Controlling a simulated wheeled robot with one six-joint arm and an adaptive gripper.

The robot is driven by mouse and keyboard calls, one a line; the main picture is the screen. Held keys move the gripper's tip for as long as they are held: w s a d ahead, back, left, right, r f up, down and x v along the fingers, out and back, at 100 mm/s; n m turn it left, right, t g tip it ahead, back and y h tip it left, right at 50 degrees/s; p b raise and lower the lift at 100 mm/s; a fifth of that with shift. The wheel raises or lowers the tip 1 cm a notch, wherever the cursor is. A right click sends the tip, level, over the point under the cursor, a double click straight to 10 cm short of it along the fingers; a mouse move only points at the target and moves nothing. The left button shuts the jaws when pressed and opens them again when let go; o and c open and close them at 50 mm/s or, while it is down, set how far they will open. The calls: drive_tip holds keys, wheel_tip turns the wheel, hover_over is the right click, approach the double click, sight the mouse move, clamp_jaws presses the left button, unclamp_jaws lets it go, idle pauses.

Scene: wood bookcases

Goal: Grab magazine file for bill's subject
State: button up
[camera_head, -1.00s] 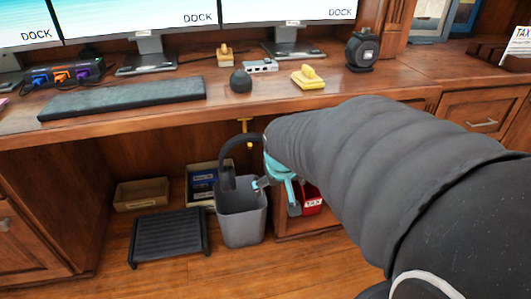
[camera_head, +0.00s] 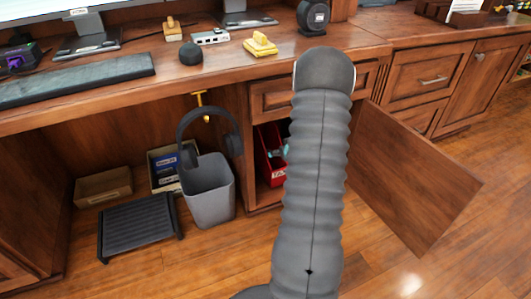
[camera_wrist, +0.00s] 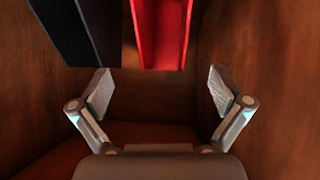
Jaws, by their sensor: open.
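A red magazine file (camera_head: 271,160) stands in the open cabinet under the desk, and its front label appears to read TAX. In the wrist view the red file (camera_wrist: 159,36) is at the top middle, with its open side showing. A dark file (camera_wrist: 77,32) stands to its left. My gripper (camera_wrist: 160,90) is open and empty inside the wooden cabinet, its fingers spread wide. The red file lies beyond the fingertips, roughly in line with the gap between them. In the head view my arm hides most of the gripper and part of the cabinet.
The open cabinet door (camera_head: 415,183) swings out right of my arm. Left of the cabinet are headphones (camera_head: 208,135) on a hook, a grey bin (camera_head: 208,190), a black footrest (camera_head: 140,227) and boxes (camera_head: 103,187). The desk edge passes above.

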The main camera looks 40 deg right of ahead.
drive_tip(key=w+d+f+t, duration=0.1)
drive_tip(key=w+d+f, duration=0.1)
drive_tip(key=w, duration=0.5)
drive_tip(key=w+d+f+t, duration=0.1)
drive_tip(key=w+f, duration=0.4)
drive_tip(key=w, duration=0.1)
drive_tip(key=shift+w+d+f+t+y, duration=0.15)
drive_tip(key=shift+w+d+t+y, duration=0.15)
drive_tip(key=shift+w+d+y, duration=0.1)
drive_tip(key=shift+s+b, duration=0.1)
drive_tip(key=shift+b, duration=0.2)
drive_tip(key=c, duration=1.6)
